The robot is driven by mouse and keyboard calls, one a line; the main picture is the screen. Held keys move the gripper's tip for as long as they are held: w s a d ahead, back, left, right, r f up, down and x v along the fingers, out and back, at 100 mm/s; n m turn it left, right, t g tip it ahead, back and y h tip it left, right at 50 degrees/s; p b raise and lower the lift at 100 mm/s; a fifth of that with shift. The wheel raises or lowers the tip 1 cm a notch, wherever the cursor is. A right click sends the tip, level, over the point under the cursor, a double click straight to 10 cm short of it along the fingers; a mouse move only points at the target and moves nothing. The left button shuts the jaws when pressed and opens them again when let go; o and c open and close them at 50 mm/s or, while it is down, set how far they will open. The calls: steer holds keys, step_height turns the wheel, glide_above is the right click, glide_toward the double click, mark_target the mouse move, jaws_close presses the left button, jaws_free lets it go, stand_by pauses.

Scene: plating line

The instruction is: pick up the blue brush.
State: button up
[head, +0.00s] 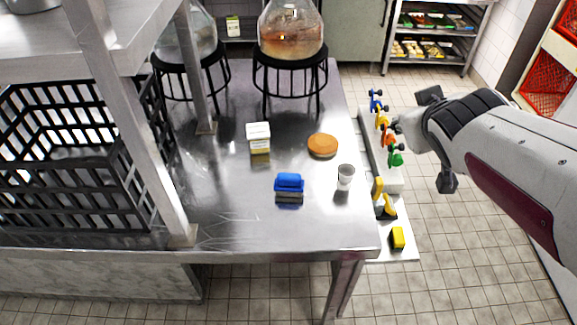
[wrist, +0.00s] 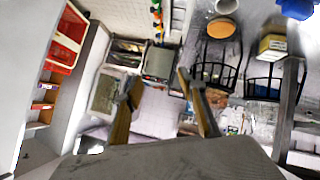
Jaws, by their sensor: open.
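The blue brush (head: 289,183) lies on the steel table, a short blue block with a dark band along its lower front side. A blue shape (wrist: 297,8) at the top right edge of the wrist view looks like the same brush, partly cut off. My gripper (head: 437,140) is to the right of the table, beyond its edge and well apart from the brush. In the wrist view my gripper (wrist: 160,78) shows two spread fingers with nothing between them.
On the steel table (head: 235,215), a small white-and-yellow box (head: 259,138), an orange-brown disc (head: 322,145) and a metal cup (head: 346,176) stand near the brush. Flasks on black stands (head: 290,63) are behind. A black crate (head: 70,160) and a shelf post (head: 140,130) are left.

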steer(key=w+a+f+n+t+y, duration=0.1)
steer(key=w+a+f+n+y, duration=0.25)
steer(key=w, duration=0.35)
steer(key=w+a+f+n+y, duration=0.3)
steer(key=w+a+n+y, duration=0.15)
steer(key=w, duration=0.25)
steer(key=n+g+y, duration=0.5)
steer(key=g+y, duration=0.3)
glide_toward(293, 176)
steer(key=x, duration=0.3)
steer(key=shift+w, duration=0.4)
steer(key=shift+s+f+g, duration=0.1)
steer(key=shift+s+g, duration=0.2)
steer(key=shift+g, duration=0.2)
steer(key=shift+a, duration=0.1)
steer(key=shift+x, duration=1.25)
steer(key=shift+w, duration=0.1)
